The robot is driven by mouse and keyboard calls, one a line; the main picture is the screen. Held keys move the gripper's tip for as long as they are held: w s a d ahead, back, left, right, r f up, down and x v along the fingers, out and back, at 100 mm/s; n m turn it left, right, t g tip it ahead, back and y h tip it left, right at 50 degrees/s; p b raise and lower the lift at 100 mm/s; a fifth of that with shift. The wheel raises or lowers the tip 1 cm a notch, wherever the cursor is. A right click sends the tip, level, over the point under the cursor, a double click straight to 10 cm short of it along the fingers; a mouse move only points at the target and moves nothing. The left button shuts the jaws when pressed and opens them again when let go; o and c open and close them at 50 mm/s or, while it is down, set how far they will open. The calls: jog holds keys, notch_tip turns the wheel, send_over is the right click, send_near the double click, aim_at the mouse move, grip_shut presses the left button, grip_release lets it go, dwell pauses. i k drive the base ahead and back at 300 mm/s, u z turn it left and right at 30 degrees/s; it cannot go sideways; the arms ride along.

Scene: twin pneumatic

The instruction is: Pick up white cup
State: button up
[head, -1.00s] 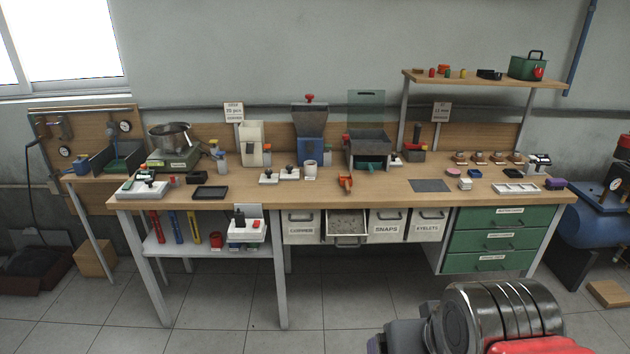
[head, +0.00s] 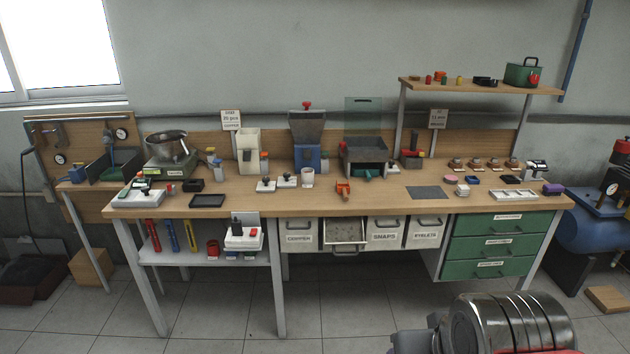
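The white cup (head: 308,178) stands upright near the middle of the wooden workbench (head: 270,201), just in front of the blue hopper machine (head: 307,158). Nothing touches it that I can see. My gripper is not in view; only links of my arm show at the bottom right, well in front of the bench.
Two small white pieces with dark knobs (head: 286,181) sit left of the cup. An orange-red tool (head: 343,189) lies to its right. A drawer (head: 345,232) below stands partly open. The floor (head: 330,310) in front of the bench is clear.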

aim_at(307, 175)
jog(key=z, duration=0.7)
jog(key=i, duration=2.75)
jog(key=u, duration=1.25)
